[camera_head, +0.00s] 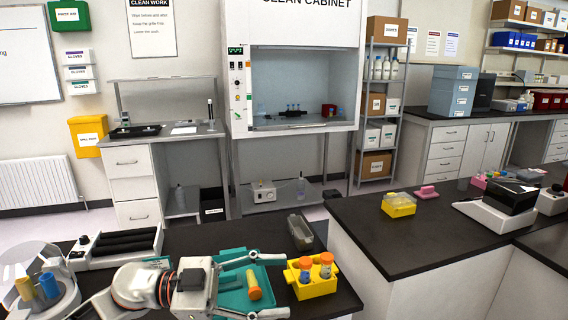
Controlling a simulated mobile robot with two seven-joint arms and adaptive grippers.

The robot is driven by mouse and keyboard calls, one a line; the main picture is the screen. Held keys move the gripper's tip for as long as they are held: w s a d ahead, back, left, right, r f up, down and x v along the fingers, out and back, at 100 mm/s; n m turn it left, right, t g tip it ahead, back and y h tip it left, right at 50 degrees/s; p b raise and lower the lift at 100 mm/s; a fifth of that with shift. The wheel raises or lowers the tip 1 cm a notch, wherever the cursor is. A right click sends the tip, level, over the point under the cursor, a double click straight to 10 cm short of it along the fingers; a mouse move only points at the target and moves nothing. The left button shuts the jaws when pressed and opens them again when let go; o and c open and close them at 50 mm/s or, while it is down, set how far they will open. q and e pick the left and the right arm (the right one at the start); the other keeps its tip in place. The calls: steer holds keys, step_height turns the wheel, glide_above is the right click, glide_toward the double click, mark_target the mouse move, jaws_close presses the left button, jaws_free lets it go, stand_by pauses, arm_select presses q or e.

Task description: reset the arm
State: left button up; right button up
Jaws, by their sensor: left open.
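My left arm comes in along the bottom. Its left gripper (284,286) is open, with its fingers apart over the teal tray (232,299) and pointing right at the yellow rack (316,289). A yellow-orange capped tube (254,284) shows in the tray, between the fingers in the picture; I see no finger closed on it. Two orange-capped tubes (326,265) stand upright in the yellow rack, close to the fingertips. My right gripper is not in view.
A round white device (40,285) with blue and yellow tubes stands at left, beside a roller unit (115,246). A grey container (300,232) sits behind the rack. The right bench (400,240) has a clear front and another yellow rack (398,205).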

arm_select(q)
steer(key=w+a+f+n+t+y, duration=0.1)
steer(key=a+f+n+t+y, duration=0.2)
steer(key=f+n+t, duration=0.3)
steer(key=w+a+f+n+t+y+b, duration=0.1)
steer(key=a+f+n+t+y, duration=0.25)
steer(key=f, duration=0.45)
steer(key=a+f+n+t+y, duration=0.2)
steer(key=a+f+n+t, duration=0.2)
steer(key=f+n+t, duration=0.2)
steer(key=s+a+f+n+g+y, duration=0.1)
steer(key=s+a+f+g+y, duration=0.2)
steer(key=s+f, duration=0.5)
steer(key=s+a+f+n+g+y+b, duration=0.1)
steer(key=s+a+f+g+y, duration=0.2)
steer(key=s+f, duration=0.6)
step_height(320, 180, down, 7)
steer(key=shift+a+y, duration=0.65)
steer(key=shift+a, duration=0.2)
steer(key=shift+n, duration=0.25)
